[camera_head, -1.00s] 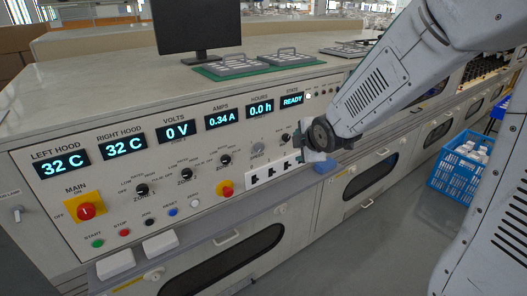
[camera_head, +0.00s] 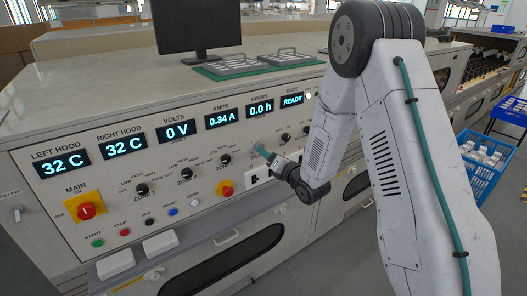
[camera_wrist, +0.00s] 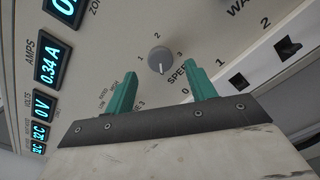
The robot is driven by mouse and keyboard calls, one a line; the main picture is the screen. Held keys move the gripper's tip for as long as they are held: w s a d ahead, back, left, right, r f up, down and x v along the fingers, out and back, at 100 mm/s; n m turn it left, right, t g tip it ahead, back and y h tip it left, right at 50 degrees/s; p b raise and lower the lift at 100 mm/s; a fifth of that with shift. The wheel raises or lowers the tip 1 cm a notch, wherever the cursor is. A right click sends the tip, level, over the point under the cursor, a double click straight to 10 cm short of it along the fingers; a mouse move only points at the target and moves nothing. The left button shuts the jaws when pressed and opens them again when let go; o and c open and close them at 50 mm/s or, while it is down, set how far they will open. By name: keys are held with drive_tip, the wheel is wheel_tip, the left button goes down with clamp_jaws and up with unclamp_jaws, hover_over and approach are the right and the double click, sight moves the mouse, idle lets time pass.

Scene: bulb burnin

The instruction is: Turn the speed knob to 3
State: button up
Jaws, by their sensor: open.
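The speed knob (camera_wrist: 159,59) is a round grey dial on the cream panel in the wrist view. The numbers 1, 2 and 3 stand around its left, top and right, with the SPEED label at its lower right. A small pale mark shows low on its face, but I cannot be sure which number it points to. My gripper (camera_wrist: 161,80) has two teal fingers, spread apart and empty. The knob lies beyond and between the fingertips, apart from them. In the head view my gripper (camera_head: 262,151) is at the panel by the SPEED label and hides the knob.
Zone knobs (camera_head: 225,160) and a red-and-yellow switch (camera_head: 226,188) sit left of my gripper. Lit displays (camera_head: 218,119) run above. A monitor (camera_head: 197,25) stands on the bench top, and a blue crate (camera_head: 484,165) is at right.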

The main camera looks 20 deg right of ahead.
drive_tip(key=x, duration=0.3)
drive_tip(key=shift+w+a, duration=0.1)
drive_tip(key=shift+w, duration=0.25)
drive_tip(key=c, duration=1)
drive_tip(key=shift+o, duration=0.2)
